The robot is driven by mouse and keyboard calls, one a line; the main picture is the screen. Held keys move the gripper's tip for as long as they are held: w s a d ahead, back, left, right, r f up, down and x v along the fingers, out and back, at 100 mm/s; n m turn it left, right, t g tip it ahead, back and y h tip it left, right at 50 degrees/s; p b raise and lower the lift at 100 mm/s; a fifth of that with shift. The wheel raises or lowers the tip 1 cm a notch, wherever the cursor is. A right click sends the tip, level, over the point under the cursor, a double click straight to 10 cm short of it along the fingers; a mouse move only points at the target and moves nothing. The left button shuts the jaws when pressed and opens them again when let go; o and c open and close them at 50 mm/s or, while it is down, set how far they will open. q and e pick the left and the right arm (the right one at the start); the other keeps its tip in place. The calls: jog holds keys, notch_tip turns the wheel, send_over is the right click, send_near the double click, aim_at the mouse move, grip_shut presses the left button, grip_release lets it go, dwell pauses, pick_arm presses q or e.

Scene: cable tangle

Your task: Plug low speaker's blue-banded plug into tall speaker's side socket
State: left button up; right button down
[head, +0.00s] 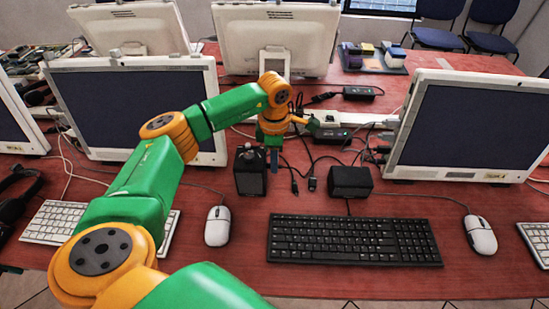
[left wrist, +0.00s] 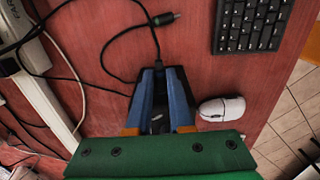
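The tall black speaker (head: 250,177) stands upright left of centre in the head view. The low black speaker (head: 351,182) sits to its right, behind the keyboard. My left gripper (head: 274,168) points down close beside the tall speaker's right side. In the left wrist view its blue fingers (left wrist: 159,72) close around the dark end of a black cable (left wrist: 155,42), which looks like a plug. Its band and tip are hidden, and the side socket cannot be seen. A loose plug (left wrist: 166,18) lies on the table nearby. My right gripper is not in view.
A keyboard (head: 350,240) and a white mouse (head: 217,226) lie in front. Monitors (head: 465,125) stand on both sides. Another loose plug (head: 311,184) lies between the speakers. A white power strip (head: 350,118) and tangled cables lie behind. Bare red table shows between the speakers.

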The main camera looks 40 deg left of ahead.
pick_arm(q)
grip_shut()
jog(key=o, duration=0.7)
grip_release()
